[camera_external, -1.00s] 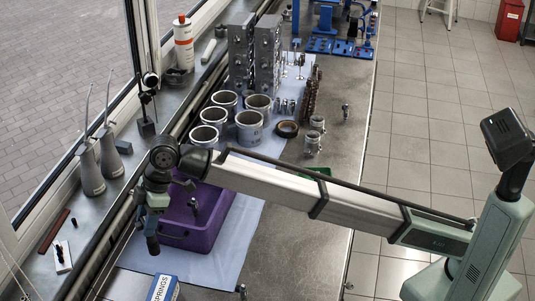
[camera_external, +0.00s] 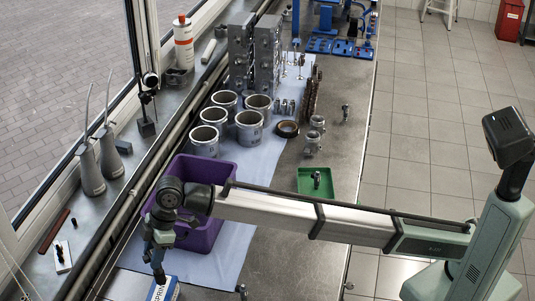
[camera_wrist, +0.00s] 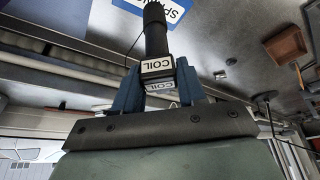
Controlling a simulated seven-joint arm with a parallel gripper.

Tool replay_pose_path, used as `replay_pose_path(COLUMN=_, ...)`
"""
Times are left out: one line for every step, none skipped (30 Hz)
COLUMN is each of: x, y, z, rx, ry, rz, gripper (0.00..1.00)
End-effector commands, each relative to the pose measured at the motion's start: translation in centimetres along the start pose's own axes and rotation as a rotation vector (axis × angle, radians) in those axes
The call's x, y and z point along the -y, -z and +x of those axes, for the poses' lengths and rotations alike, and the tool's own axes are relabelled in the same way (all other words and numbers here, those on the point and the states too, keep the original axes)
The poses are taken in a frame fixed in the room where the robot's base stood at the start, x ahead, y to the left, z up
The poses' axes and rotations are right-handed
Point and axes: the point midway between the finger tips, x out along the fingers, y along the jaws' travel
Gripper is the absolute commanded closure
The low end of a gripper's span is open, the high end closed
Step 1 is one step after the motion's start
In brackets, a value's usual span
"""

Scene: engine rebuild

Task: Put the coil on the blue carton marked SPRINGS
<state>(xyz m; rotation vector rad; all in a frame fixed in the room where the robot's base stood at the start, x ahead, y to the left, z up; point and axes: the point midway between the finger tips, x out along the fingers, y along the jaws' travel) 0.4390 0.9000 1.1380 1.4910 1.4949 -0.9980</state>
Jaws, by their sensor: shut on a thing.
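The coil (camera_wrist: 155,40) is a black cylinder with a square base marked COIL. My gripper (camera_wrist: 157,86) is shut on its labelled base, seen between the two blue fingers in the wrist view. In the external view my gripper (camera_external: 158,268) hangs low at the front left, at the far end of the carton. The blue carton marked SPRINGS (camera_external: 163,291) is at the bottom edge, partly cut off and partly covered by my gripper. Its blue and white label (camera_wrist: 158,8) shows at the top of the wrist view. I cannot tell whether the coil touches it.
A purple bin (camera_external: 207,238) stands just behind my gripper, under my arm. A green tray (camera_external: 304,184) with a small metal part lies to the right. Several metal cylinders (camera_external: 249,127) stand farther back. Bare bench lies right of the carton.

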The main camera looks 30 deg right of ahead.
Motion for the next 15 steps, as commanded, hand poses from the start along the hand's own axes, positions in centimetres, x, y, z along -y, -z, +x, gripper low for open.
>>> replay_pose_path(x=0.0, y=-0.2, z=0.3, rx=0.000, ry=0.000, rz=0.000, gripper=0.94)
replay_pose_path(x=0.0, y=-0.2, z=0.5, rx=0.001, ry=0.000, rz=0.000, gripper=0.94)
replay_pose_path(x=0.0, y=-0.4, z=0.8, rx=0.001, ry=0.001, rz=0.000, gripper=0.94)
replay_pose_path(x=0.0, y=-0.6, z=1.2, rx=0.001, ry=0.001, rz=0.000, gripper=0.94)
replay_pose_path(x=0.0, y=-0.7, z=1.5, rx=0.002, ry=0.001, rz=0.000, gripper=0.94)
replay_pose_path(x=0.0, y=-0.9, z=2.0, rx=0.001, ry=0.001, rz=0.000, gripper=0.94)
replay_pose_path(x=0.0, y=-1.0, z=2.3, rx=0.001, ry=0.000, rz=0.000, gripper=0.94)
replay_pose_path(x=0.0, y=-1.2, z=2.6, rx=0.000, ry=0.000, rz=0.000, gripper=0.94)
replay_pose_path(x=0.0, y=-1.3, z=3.0, rx=0.000, ry=0.000, rz=0.000, gripper=0.94)
replay_pose_path(x=0.0, y=-1.4, z=3.2, rx=0.000, ry=0.000, rz=0.000, gripper=0.94)
replay_pose_path(x=0.0, y=-1.4, z=3.4, rx=0.000, ry=0.000, rz=0.000, gripper=0.94)
replay_pose_path(x=0.0, y=-1.4, z=3.5, rx=0.000, ry=0.000, rz=0.000, gripper=0.94)
replay_pose_path(x=0.0, y=-1.4, z=3.5, rx=0.000, ry=0.000, rz=0.000, gripper=0.94)
replay_pose_path(x=0.0, y=-1.4, z=3.4, rx=0.000, ry=0.000, rz=0.000, gripper=0.94)
replay_pose_path(x=0.0, y=-1.4, z=3.4, rx=0.000, ry=0.000, rz=0.000, gripper=0.94)
